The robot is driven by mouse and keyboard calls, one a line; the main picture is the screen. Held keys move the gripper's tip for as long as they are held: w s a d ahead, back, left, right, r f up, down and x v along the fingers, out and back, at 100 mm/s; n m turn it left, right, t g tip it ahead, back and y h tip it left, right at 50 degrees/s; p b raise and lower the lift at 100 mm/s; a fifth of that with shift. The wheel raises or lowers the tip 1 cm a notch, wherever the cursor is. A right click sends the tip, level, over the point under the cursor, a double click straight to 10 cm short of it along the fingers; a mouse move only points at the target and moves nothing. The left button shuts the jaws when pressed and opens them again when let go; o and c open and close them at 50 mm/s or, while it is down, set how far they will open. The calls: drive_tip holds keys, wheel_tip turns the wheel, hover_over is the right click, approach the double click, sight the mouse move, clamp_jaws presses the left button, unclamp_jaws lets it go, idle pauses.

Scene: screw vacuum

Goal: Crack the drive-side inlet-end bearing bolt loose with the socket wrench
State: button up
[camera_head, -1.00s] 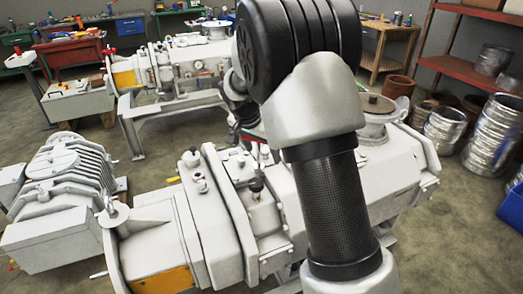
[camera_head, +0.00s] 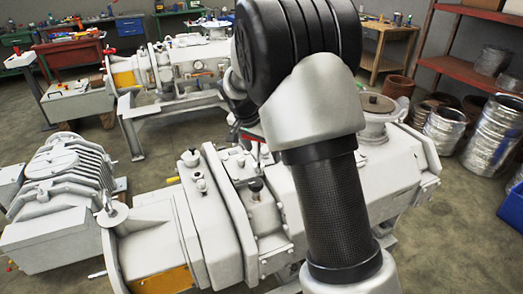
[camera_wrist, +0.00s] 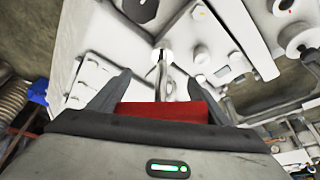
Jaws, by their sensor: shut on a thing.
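The socket wrench shows in the wrist view as a red handle (camera_wrist: 162,112) with a bright metal shaft (camera_wrist: 161,75) running away from me. The shaft's far end meets a pale round part on the white pump housing (camera_wrist: 120,28); I cannot tell whether it sits on the bolt. The bolt head itself is hidden. My gripper (camera_wrist: 160,88) is shut on the red handle, one dark finger on each side. In the head view my arm hides most of the gripper and wrench in front of the near pump (camera_head: 215,225).
A second pump (camera_head: 185,65) stands behind the near one. A grey ribbed unit (camera_head: 62,170) is at the left. Open concrete floor lies between the pumps.

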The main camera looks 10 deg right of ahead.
drive_tip(key=shift+f+b, duration=0.6)
drive_tip(key=shift+f, duration=0.1)
drive_tip(key=shift+r, duration=0.1)
idle(0.4)
drive_tip(key=shift+w+a+n+t+y, duration=0.15)
drive_tip(key=shift+n+t+y, duration=0.25)
drive_tip(key=shift+n, duration=0.9)
drive_tip(key=shift+r+p, duration=1.65)
drive_tip(key=shift+r, duration=0.9)
drive_tip(key=s+a+n+y, duration=0.15)
drive_tip(key=s+n, duration=0.45)
drive_tip(key=s, duration=0.8)
wheel_tip(320, 180, up, 9)
drive_tip(key=w+p, duration=0.2)
drive_tip(key=p, duration=1.1)
drive_tip(key=shift+n+t+y, duration=0.3)
drive_tip(key=shift+y, duration=0.15)
